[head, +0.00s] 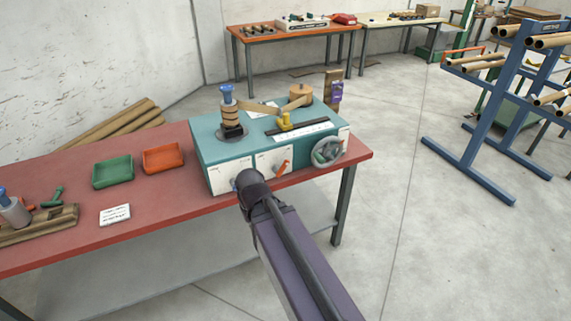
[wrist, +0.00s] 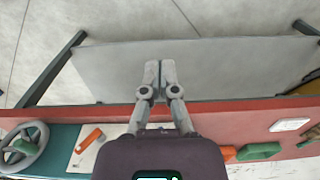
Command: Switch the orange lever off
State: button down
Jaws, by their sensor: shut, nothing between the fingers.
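The orange lever (head: 281,168) is on a white front panel of the teal winder (head: 208,150), left of the handwheel. It slants, its upper end to the right in the head view. In the wrist view the lever (wrist: 90,139) lies to the left of my gripper, on the white panel. My gripper (wrist: 160,64) is shut and empty, its fingers together in front of the bench's red edge. It is apart from the lever. In the head view my wrist hides the fingers and part of the winder's front.
The handwheel (head: 327,151) stands right of the lever, close to it. Green (head: 112,171) and orange (head: 163,158) trays and a white card (head: 115,214) lie on the red bench (head: 160,215) to the left. A grey shelf (wrist: 200,68) is under the bench. Open floor lies right of it.

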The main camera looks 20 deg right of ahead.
jog(key=shift+w+d, duration=0.2)
jog(key=shift+d, duration=0.15)
jog(key=shift+d, duration=0.1)
jog(key=w+d+f+m+t+y+b, duration=0.3)
jog(key=w+f+m+y+b, duration=0.25)
jog(key=b, duration=0.45)
jog(key=w+d+f+m+t+y+b, duration=0.2)
jog(key=w+d+f+y+b, duration=0.3)
jog(key=w+b, duration=0.45)
jog(key=w+d+m+t+y+b, duration=0.2)
jog(key=d+m+t+b, duration=0.2)
jog(key=d+b, duration=0.5)
jog(key=w+d+f+m+t+y+b, duration=0.1)
jog(key=d+t+b, duration=0.7)
jog(key=d, duration=0.8)
jog(key=m+y+b, duration=0.1)
jog(key=m, duration=0.1)
jog(key=shift+w+d+m, duration=0.25)
jog(key=shift+w+m, duration=0.1)
jog(key=shift+w, duration=0.05)
jog(key=shift+w, duration=0.1)
